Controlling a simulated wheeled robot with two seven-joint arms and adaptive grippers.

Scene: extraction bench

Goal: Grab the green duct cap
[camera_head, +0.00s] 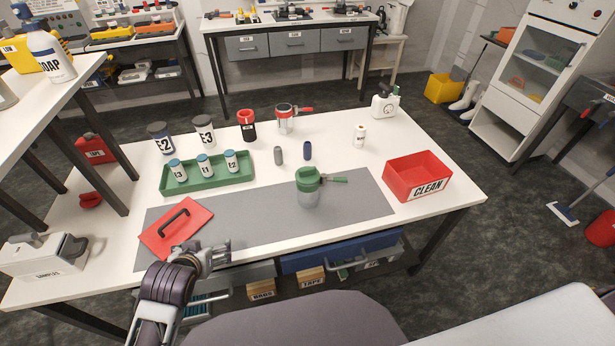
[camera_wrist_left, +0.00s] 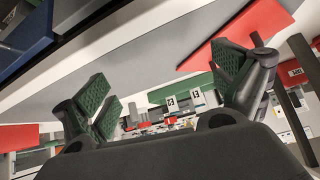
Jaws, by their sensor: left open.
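My left gripper (camera_head: 220,254) is at the front edge of the table, left of and nearer than the cap, close to the red lid. In the left wrist view my left gripper (camera_wrist_left: 162,82) has its green-padded fingers spread wide with nothing between them. I cannot make out the cap in that view. My right gripper is not in view.
A red lid with a black handle (camera_head: 175,228) lies on the mat's left end (camera_head: 250,238). A red CLEAN bin (camera_head: 418,176) stands right of the cap. Behind are a green rack (camera_head: 207,183) of bottles and two small cylinders (camera_head: 307,150). An open blue drawer (camera_head: 340,248) juts below the table.

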